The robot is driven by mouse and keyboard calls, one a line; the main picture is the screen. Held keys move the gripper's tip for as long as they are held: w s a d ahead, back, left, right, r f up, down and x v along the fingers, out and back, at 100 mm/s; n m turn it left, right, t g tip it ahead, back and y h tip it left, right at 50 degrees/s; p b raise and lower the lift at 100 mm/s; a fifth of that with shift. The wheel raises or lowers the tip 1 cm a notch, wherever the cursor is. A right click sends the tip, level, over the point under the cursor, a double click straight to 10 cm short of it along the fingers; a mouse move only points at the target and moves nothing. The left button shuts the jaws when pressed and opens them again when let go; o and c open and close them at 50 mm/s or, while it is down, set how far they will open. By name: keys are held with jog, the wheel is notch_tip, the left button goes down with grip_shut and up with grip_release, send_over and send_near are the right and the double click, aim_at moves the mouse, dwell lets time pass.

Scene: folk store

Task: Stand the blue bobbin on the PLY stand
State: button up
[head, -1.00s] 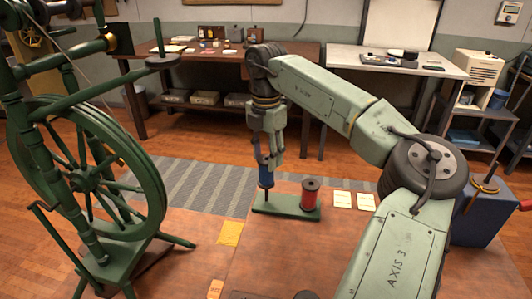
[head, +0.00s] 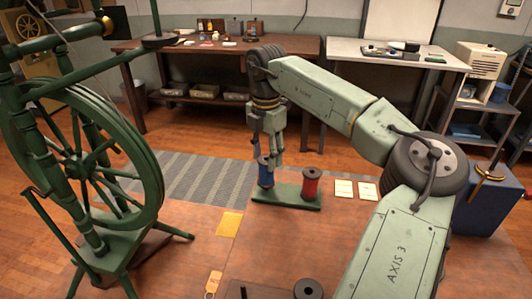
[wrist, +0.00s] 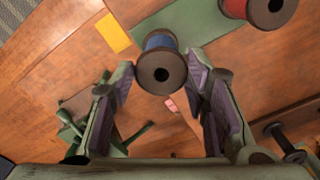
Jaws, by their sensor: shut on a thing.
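The blue bobbin (head: 265,175) is upright at the left end of the green stand (head: 287,198), low over the board. A red bobbin (head: 311,182) stands on the stand's right end. My gripper (head: 265,158) points down and is shut on the blue bobbin's upper part. In the wrist view the blue bobbin (wrist: 161,66), with a dark end and centre hole, is between the fingertips (wrist: 162,82). The green stand (wrist: 205,30) and red bobbin (wrist: 258,10) show beyond it. The peg under the blue bobbin is hidden. No PLY lettering is readable.
A green spinning wheel (head: 85,155) stands at left. A dark bobbin (head: 308,289) is at the front edge. The tabletop between is clear.

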jog(key=shift+f+b, duration=0.6)
jog(key=shift+f, duration=0.45)
jog(key=o, duration=1)
jog(key=shift+c, duration=0.2)
notch_tip(320, 180, up, 12)
